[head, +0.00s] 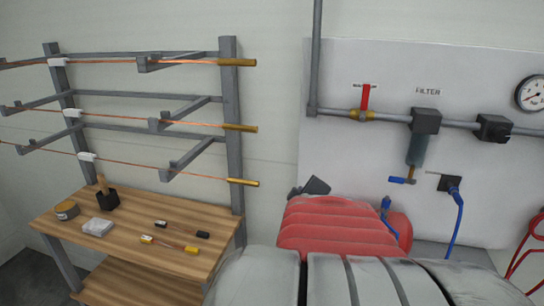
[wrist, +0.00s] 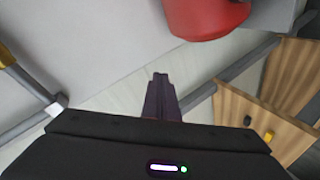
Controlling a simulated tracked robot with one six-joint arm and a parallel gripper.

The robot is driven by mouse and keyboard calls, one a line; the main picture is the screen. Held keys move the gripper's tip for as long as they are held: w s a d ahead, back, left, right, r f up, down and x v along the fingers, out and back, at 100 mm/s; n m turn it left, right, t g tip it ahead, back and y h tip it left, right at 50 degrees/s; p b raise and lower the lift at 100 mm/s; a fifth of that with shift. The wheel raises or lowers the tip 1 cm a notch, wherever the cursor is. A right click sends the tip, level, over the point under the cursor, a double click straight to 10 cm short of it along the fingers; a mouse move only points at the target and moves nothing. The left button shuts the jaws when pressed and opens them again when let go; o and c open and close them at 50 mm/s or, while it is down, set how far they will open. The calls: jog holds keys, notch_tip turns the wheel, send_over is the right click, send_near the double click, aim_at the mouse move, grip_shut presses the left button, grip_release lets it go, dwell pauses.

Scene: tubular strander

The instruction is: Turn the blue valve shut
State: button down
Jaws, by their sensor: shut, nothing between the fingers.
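The blue valve (head: 397,180) is a small lever on a brass body under the grey filter bowl (head: 416,150) on the wall panel, in the head view. Its lever lies about level and points left. It does not show in the wrist view. My gripper (wrist: 160,78) shows in the wrist view as dark fingers pressed together, with nothing between them. It is apart from the valve. I cannot make out the gripper clearly in the head view.
A red lever valve (head: 366,97) sits on the grey pipe left of the filter. A ribbed red machine (head: 340,230) stands below the panel. A blue hose (head: 458,215) hangs at right. A wooden bench (head: 130,235) and copper-rod rack (head: 231,140) stand at left.

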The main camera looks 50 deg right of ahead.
jog(key=w+a+f+m+y, duration=0.15)
jog(key=w+a, duration=0.25)
jog(key=a, duration=0.5)
jog(key=w+a+r+y, duration=0.1)
jog(key=w+a+y, duration=0.2)
jog(key=w+a, duration=0.35)
jog(key=s+a+f+g+y, duration=0.1)
jog(key=s+a+y, duration=0.2)
jog(key=a, duration=1.1)
jog(key=s+a+f+g+y, duration=0.1)
jog(key=s+a+y, duration=0.2)
jog(key=s+a, duration=0.5)
jog(key=a+n, duration=0.1)
jog(key=a, duration=0.5)
jog(key=shift+s+a, duration=0.3)
jog(key=shift+a, duration=0.1)
jog(key=shift+a, duration=0.15)
